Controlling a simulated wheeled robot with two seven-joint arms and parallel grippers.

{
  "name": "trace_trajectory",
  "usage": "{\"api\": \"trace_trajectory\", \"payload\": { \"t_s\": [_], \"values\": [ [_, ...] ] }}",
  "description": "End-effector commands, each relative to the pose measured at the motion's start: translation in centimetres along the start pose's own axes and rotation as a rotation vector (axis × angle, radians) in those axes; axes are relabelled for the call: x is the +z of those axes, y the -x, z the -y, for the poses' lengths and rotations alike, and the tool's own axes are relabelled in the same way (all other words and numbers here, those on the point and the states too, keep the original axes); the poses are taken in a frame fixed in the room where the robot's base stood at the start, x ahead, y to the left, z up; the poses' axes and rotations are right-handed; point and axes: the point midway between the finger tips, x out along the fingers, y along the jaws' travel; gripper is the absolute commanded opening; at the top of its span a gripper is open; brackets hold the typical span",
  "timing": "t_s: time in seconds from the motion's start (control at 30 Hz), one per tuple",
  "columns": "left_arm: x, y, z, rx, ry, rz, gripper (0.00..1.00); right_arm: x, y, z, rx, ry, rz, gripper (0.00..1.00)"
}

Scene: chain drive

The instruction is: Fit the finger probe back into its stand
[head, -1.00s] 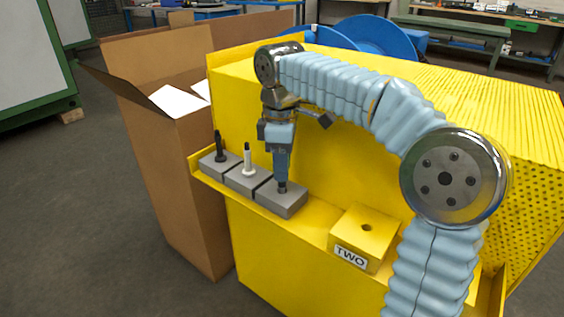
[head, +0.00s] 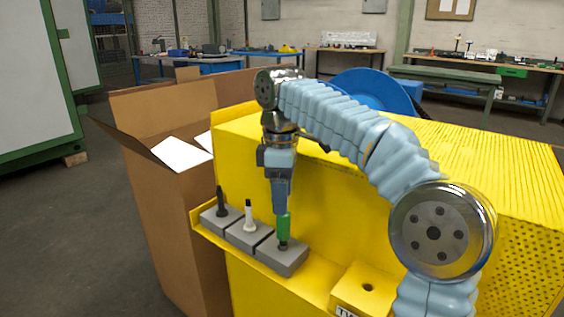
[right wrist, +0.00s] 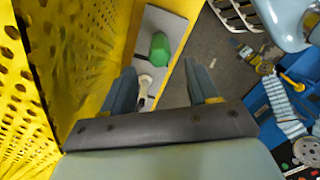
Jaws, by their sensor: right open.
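A green-handled probe (head: 283,227) with a dark lower end stands upright in the nearest grey block (head: 284,258) on the yellow shelf. A white probe (head: 249,215) and a black probe (head: 220,202) stand in the two grey blocks beyond it. My right gripper (head: 281,206) points down just above the green handle. In the right wrist view its two fingers (right wrist: 165,78) are spread apart with nothing gripped, and the green handle (right wrist: 160,47) and the white probe (right wrist: 145,84) show beyond them. How the dark end sits in the block is too small to tell. My left gripper is out of view.
A yellow block (head: 372,281) with an empty hole on top, its label cut off, sits on the shelf at right. The yellow cabinet (head: 330,200) rises behind the shelf. An open cardboard box (head: 180,220) stands at its left.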

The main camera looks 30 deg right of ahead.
Motion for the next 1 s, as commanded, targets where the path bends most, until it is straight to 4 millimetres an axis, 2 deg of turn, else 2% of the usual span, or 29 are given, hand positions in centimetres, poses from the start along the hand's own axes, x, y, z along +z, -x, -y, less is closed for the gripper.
{"api": "trace_trajectory", "payload": {
  "t_s": [0.03,0.1,0.3,0.43,1.0],
  "values": [
    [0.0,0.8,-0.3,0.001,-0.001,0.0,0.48,-0.1,1.7,0.0,0.001,0.001,-0.002,0.59],
    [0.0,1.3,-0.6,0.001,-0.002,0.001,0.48,-0.1,3.3,0.0,0.002,0.001,-0.002,0.59],
    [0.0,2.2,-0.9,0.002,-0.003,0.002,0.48,0.0,6.0,0.0,0.001,0.001,-0.001,0.59],
    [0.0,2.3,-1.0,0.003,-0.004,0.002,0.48,0.0,6.5,0.0,0.0,0.001,0.0,0.59],
    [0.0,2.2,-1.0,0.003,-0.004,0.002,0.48,0.0,6.4,0.0,0.0,0.0,0.0,0.59]
  ]
}}
